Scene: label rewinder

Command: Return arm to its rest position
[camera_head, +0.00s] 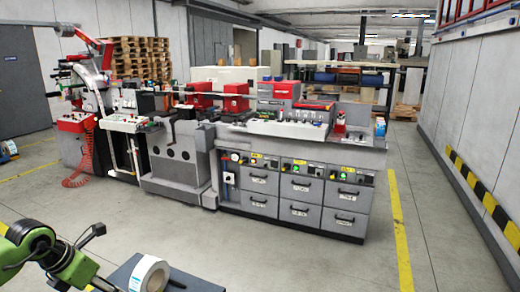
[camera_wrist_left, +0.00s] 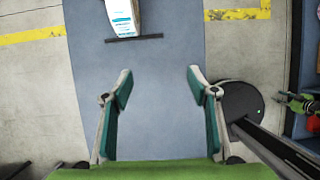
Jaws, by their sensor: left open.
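My left arm comes in at the lower left of the head view. Its gripper (camera_head: 92,236) is small and partly hard to make out there. In the left wrist view the left gripper (camera_wrist_left: 159,76) is open, with two teal-padded fingers spread apart and nothing between them. Below it is a blue-grey surface. A white label roll (camera_head: 150,275) stands on a dark table (camera_head: 190,284) at the bottom of the head view. In the wrist view the white roll (camera_wrist_left: 124,14) is cut by the top edge, beyond and apart from the fingertips. My right gripper is not recognisable.
The label rewinder machine (camera_head: 295,190), with grey drawers and red units, stands across the middle of the head view. Grey floor (camera_head: 290,262) lies open in front of it. Wooden pallets (camera_head: 140,57) stand behind. A grey wall with striped guard (camera_head: 490,200) runs along the right.

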